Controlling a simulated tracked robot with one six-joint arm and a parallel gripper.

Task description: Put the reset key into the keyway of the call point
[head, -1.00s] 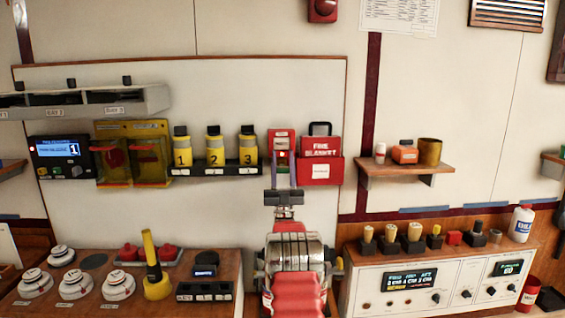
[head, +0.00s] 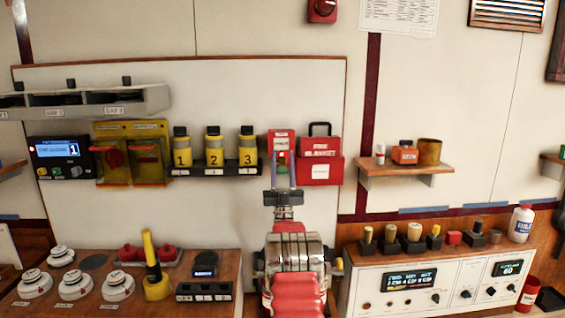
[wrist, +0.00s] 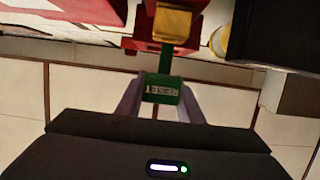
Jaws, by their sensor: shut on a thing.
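The reset key (wrist: 162,88) is green with a RESET label, upside down in the wrist view. My gripper (wrist: 160,102) is shut on its wide part. The key's narrow end points away from my gripper and meets the lower edge of the red call point (wrist: 147,22), which has a yellow block on its front. Whether the tip is inside the keyway cannot be told, as the keyway is hidden. In the head view the call point (head: 281,136) hangs on the white panel, with my gripper (head: 283,172) just below and in front of it.
The red fire blanket box (head: 320,165) is close on the right of the call point. A rack of yellow numbered canisters (head: 214,150) is close on the left. A bench with white detectors (head: 73,285) stands at lower left, and a control console (head: 440,280) at lower right.

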